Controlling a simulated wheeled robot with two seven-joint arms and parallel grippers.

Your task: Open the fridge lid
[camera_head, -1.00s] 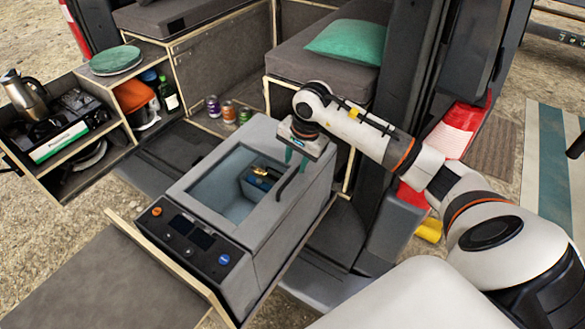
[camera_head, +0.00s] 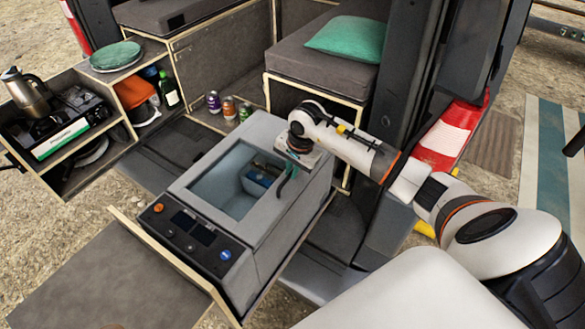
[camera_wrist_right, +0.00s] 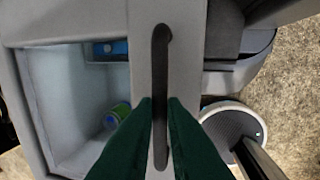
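The grey fridge (camera_head: 250,262) stands on a slide-out shelf with its control panel at the near left. Its pale interior (camera_head: 215,180) shows through the top, and a blue item (camera_head: 257,182) is inside. A dark bar handle (camera_wrist_right: 161,55) runs along the grey strip (camera_wrist_right: 140,70) beside the interior. My right gripper (camera_head: 284,190) is at this strip. In the wrist view its dark green fingertips (camera_wrist_right: 160,100) flank the middle of the handle closely and look shut on it. A green can (camera_wrist_right: 118,115) shows in the interior. My left gripper is not in view.
A shelf unit with a stove (camera_head: 65,115) and kettle (camera_head: 25,92) stands at left. Several small cans (camera_head: 229,107) stand behind the fridge. A cushioned bench (camera_head: 325,65) with a green pillow (camera_head: 345,38) is at the back.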

